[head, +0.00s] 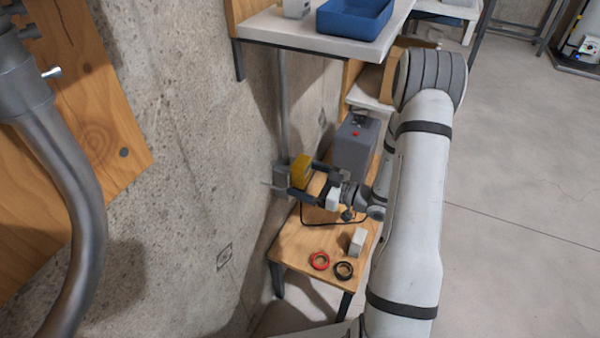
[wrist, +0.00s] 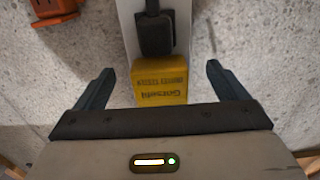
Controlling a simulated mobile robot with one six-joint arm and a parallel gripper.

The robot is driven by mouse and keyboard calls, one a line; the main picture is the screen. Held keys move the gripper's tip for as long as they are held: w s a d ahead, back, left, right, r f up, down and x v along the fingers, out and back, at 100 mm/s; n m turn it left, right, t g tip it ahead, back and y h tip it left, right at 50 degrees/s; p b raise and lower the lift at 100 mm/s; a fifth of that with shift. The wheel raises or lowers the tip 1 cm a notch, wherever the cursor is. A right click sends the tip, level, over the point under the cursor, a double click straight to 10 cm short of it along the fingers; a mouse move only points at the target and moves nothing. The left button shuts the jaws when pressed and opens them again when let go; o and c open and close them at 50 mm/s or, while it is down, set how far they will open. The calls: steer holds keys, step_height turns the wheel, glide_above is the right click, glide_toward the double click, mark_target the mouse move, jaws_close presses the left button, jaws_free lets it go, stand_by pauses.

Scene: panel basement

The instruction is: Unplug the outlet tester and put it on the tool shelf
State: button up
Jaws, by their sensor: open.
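The yellow outlet tester (head: 301,168) sits at a light outlet strip on the concrete wall. In the wrist view the tester (wrist: 160,83) shows its printed label upside down, at the lower end of the strip (wrist: 130,25). My gripper (head: 299,181) is open, with one finger on each side of the tester. In the wrist view the gripper's fingers (wrist: 159,72) stand clear of it, with gaps on both sides. The tester's prongs are hidden. A pale shelf (head: 330,42) is at the top, and a wooden bench (head: 290,245) is low by the wall; which is the tool shelf is unclear.
A black plug (wrist: 155,35) sits just above the tester. An orange object (wrist: 50,10) is at upper left. A blue bin (head: 355,18) stands on the pale shelf.

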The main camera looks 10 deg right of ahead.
mark_target(308, 179)
stand_by(0.3)
steer(key=c, duration=1.8)
steer(key=shift+v, duration=3)
steer(key=shift+c, duration=0.2)
